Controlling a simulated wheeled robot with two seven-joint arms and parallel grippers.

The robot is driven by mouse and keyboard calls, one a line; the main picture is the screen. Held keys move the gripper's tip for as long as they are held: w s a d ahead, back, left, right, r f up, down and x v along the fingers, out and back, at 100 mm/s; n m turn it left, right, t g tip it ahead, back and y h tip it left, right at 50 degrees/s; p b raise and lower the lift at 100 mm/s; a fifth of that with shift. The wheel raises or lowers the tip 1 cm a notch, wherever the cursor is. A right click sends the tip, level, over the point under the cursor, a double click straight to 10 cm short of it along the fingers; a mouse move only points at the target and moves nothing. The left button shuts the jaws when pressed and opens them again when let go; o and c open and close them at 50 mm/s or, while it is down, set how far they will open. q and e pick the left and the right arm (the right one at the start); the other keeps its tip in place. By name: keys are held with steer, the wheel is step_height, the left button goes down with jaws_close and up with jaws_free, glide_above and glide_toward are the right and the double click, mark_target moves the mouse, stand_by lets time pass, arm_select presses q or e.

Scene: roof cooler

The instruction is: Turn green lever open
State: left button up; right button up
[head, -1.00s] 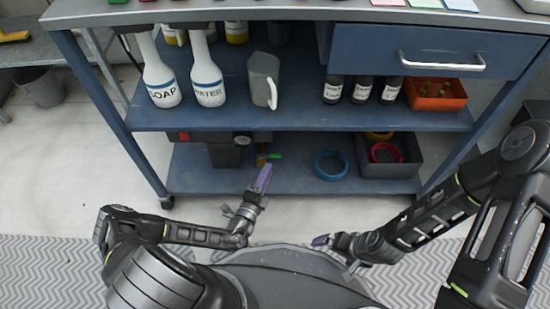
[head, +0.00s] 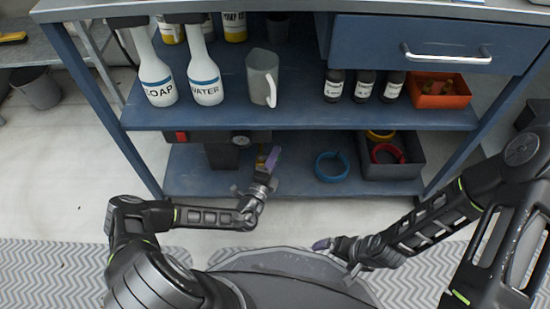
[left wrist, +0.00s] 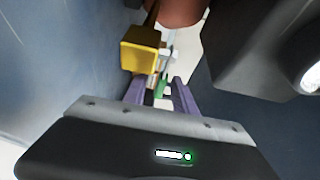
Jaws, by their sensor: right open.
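The green lever (left wrist: 161,87) shows in the left wrist view beside a yellow block-shaped fitting (left wrist: 144,48), in the gap between my purple fingers. My left gripper (left wrist: 158,92) is open, with its fingers on either side of the lever in that view; whether they touch it I cannot tell. In the head view my left gripper (head: 272,160) reaches into the lower shelf, in front of the yellow fitting (head: 262,157), and hides the lever. My right gripper (head: 322,244) is low in front of the cart, away from the lever, open and empty.
A dark box with a red switch (head: 182,137) and a dial hangs above the lower shelf (head: 300,184). A blue ring (head: 331,166) and a dark bin (head: 402,170) with coloured rings stand to the right. Bottles and a grey jug (head: 263,77) are on the shelf above.

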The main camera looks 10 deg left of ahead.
arm_select(q)
steer(key=shift+c, duration=0.4)
jaws_close()
stand_by(0.9)
